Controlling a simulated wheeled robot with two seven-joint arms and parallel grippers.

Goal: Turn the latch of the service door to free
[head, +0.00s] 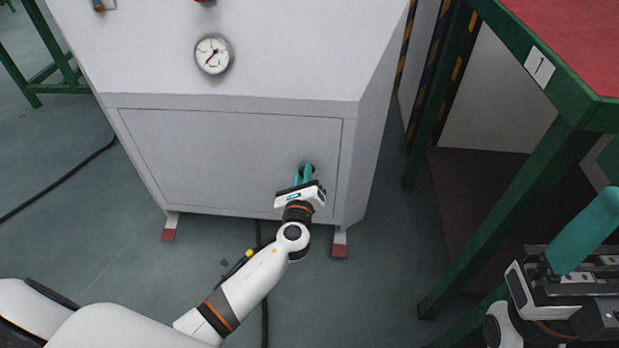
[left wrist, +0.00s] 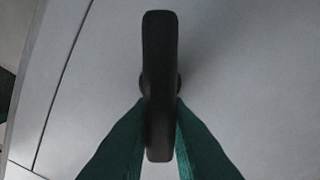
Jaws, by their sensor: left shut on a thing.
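The service door (head: 230,160) is a flat grey panel low on the front of the white cabinet, and it looks closed. Its black latch (head: 308,168) sits near the door's right side. In the left wrist view the latch (left wrist: 160,85) is a long dark bar, close to upright in the picture. My left gripper (head: 303,174) is at the latch, its teal fingers closed on either side of the bar's lower part. My right gripper (head: 585,235) is at the lower right, away from the door; only part of it shows, and its opening is unclear.
The white cabinet (head: 160,50) carries a round gauge (head: 213,54) above the door and stands on red-tipped feet. A green-framed table (head: 545,75) with a red top stands at the right. A black cable (head: 60,180) lies on the floor at the left.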

